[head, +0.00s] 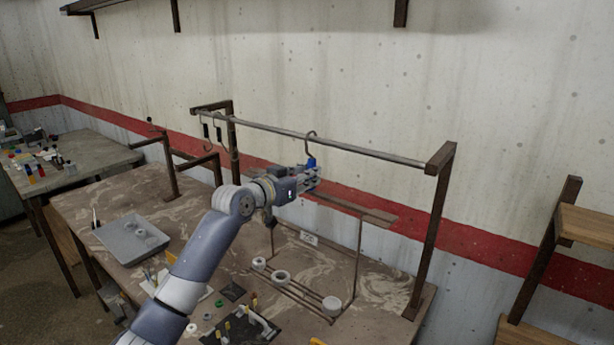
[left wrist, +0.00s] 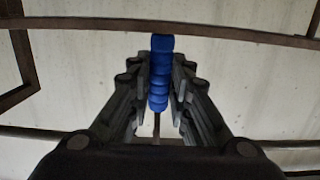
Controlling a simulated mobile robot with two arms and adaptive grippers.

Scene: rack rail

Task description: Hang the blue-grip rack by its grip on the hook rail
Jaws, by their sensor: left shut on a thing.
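The rack's blue grip (head: 312,162) is held in my left gripper (head: 316,178), which is shut on it just below the hook rail (head: 372,156). A curved dark hook (head: 310,135) rises above the grip and arches at the rail; I cannot tell whether it bears on the rail. In the left wrist view the blue grip (left wrist: 160,75) stands upright between my fingers (left wrist: 160,90), its top close to a dark bar. The rack's thin frame, with a flat crossbar (head: 365,211) and lower rods carrying white rings (head: 281,276), shows below. My right gripper is not in view.
Other hooks (head: 216,128) hang at the rail's left end. A rail post (head: 432,235) stands at the right. The workbench below holds a grey tray (head: 132,238) and a black mat with small tools (head: 240,330). Wooden shelves (head: 585,222) stand far right.

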